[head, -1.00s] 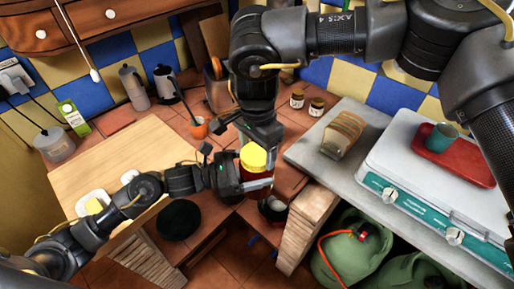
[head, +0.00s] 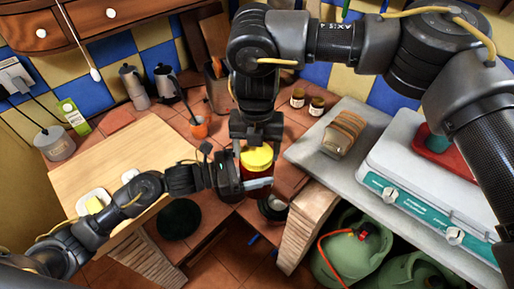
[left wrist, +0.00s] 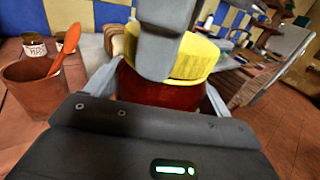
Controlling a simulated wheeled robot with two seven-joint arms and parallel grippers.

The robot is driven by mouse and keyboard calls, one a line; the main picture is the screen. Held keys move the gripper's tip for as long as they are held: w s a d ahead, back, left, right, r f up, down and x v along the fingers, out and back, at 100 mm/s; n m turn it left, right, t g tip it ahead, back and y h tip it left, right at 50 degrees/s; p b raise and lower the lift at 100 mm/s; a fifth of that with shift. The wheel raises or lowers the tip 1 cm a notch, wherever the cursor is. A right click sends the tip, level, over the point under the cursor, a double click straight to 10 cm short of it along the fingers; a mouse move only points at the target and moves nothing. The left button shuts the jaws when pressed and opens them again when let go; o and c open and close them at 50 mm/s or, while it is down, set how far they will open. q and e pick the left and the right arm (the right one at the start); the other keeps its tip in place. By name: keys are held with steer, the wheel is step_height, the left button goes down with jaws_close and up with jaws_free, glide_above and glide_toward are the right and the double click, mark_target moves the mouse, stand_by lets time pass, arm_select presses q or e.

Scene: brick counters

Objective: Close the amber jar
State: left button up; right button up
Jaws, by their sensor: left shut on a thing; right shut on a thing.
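The amber jar is dark red-brown in the body (head: 259,186) and has a yellow lid (head: 257,158) on top. It is held upright over the gap between the counters. My left gripper (head: 247,183) is shut on the jar's body from the left. In the left wrist view the jar's body (left wrist: 160,92) sits between the two fingers, with the yellow lid (left wrist: 198,62) above it. My right gripper (head: 257,145) points down from above and is shut on the lid, hiding part of it. I cannot tell how tightly the lid sits.
A wooden board (head: 110,165) lies on the left counter. An orange cup (head: 199,128) with a spoon and two small jars (head: 307,101) stand behind. Sliced bread (head: 343,134) and a white-and-teal scale (head: 425,190) are on the right counter. Green gas bottles (head: 340,255) stand below.

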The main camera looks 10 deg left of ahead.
steer(key=o, duration=1.2)
steer(key=shift+r, duration=0.1)
step_height(320, 180, up, 12)
steer(key=shift+w+f, duration=0.1)
stand_by(0.4)
